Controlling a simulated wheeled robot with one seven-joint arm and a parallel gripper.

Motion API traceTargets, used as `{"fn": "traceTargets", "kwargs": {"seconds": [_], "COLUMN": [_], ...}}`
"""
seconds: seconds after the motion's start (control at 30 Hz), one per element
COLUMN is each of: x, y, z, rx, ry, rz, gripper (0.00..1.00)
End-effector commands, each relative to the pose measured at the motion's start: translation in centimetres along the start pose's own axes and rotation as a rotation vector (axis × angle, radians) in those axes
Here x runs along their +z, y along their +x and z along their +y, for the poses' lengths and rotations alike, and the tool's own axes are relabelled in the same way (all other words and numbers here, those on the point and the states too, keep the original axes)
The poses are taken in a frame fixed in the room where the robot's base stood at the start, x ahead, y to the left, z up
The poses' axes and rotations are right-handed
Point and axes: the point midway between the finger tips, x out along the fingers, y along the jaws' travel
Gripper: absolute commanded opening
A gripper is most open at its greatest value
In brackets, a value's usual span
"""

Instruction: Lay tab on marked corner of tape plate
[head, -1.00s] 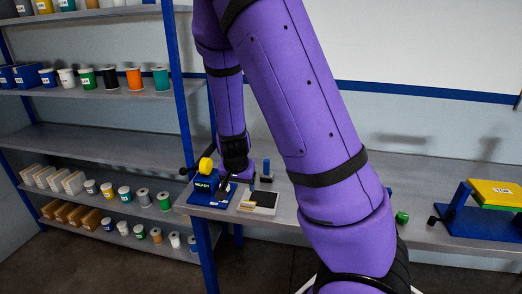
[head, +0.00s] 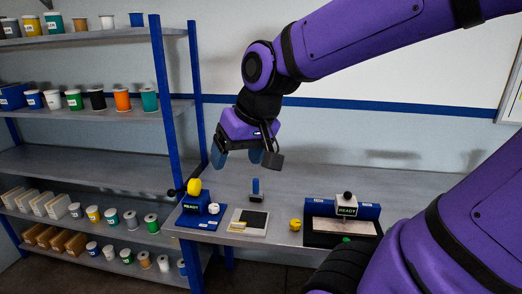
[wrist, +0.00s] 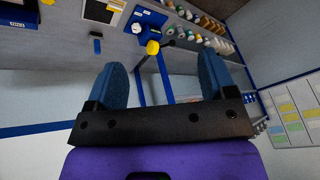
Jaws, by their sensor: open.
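A pale plate with a black square (head: 252,221) lies flat on the bench; I take it to be the tape plate. A small yellowish piece (head: 237,226) lies at its left front part; I cannot tell whether this is the tab or a corner mark. The plate also shows at the top of the wrist view (wrist: 96,12). My gripper (head: 237,160) is raised well above the bench, behind and above the plate, with its blue fingers apart. In the wrist view, nothing is between the fingers (wrist: 164,88).
A blue stand marked READY (head: 193,211) with a yellow knob stands left of the plate. A yellow round piece (head: 295,225) and a second READY device (head: 342,222) are to the right. Blue-posted shelves (head: 90,112) flank the bench.

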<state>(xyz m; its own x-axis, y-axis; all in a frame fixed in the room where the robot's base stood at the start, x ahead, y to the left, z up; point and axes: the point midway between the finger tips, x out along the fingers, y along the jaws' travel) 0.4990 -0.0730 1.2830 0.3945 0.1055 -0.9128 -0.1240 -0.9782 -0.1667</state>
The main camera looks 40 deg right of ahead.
Motion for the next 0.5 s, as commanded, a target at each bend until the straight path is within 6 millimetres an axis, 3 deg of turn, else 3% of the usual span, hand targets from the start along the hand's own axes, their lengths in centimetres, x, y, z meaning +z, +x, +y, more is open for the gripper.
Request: {"fn": "traceTargets", "kwargs": {"seconds": [0.03, 0.2, 0.5], "x": [0.9, 3.5, 5.2], "y": [-1.4, -4.3, -5.8], "z": [0.0, -0.1, -0.1], "rx": [0.010, 0.060, 0.100], "ry": [-0.031, -0.128, -0.183], "rz": [0.020, 0.050, 0.063], "gripper": [0.77, 0.77, 0.77]}}
